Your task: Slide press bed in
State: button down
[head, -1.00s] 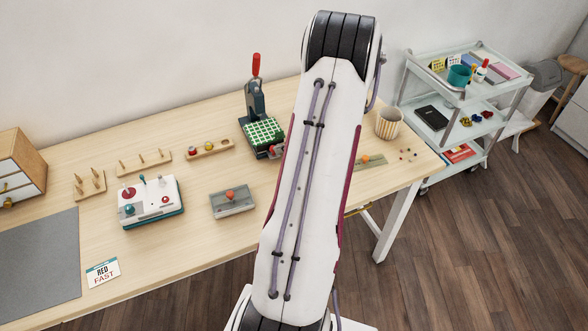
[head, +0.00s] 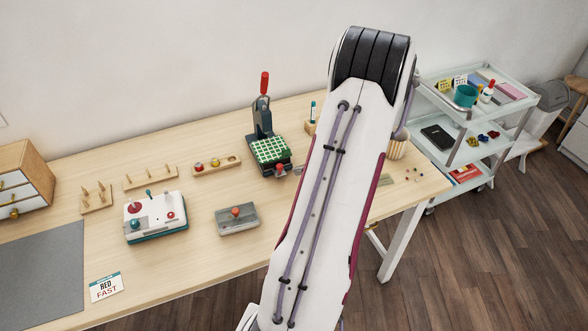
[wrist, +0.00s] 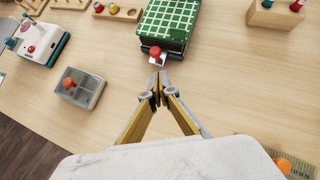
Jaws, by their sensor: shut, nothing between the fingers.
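The press (head: 262,122) stands upright at the back of the table, with a red-handled lever (head: 264,84) on top. Its bed (head: 270,150) carries green-and-white checked cloth and sticks out at the front; the bed also shows at the top of the wrist view (wrist: 168,22). A red knob (wrist: 155,52) on a pale bracket sits on the bed's front face. My gripper (wrist: 158,88) is shut and empty, its tips just in front of the knob with a small apparent gap.
A grey box with an orange-red knob (head: 236,219) and a white control box (head: 155,218) lie to the left. A wooden block with bottles (wrist: 276,14) stands right of the press. A ruler piece with an orange knob (wrist: 283,164) is at lower right.

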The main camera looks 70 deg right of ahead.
jog(key=v, duration=0.8)
jog(key=shift+s, duration=0.1)
dwell(0.6)
jog(key=w+a+r+m+g+y, duration=0.1)
jog(key=w+a+r+m, duration=0.2)
jog(key=a+r+m, duration=0.3)
jog(key=w+a+r+m+g+y, duration=0.1)
jog(key=w+a+r+m, duration=0.3)
jog(key=a+m, duration=1.1)
jog(key=w+a+r+m+g+y, duration=0.1)
jog(key=w+a+r+m, duration=0.3)
jog(key=a, duration=2.5)
notch_tip(320, 180, up, 6)
jog(key=m, duration=0.7)
jog(key=shift+r, duration=0.25)
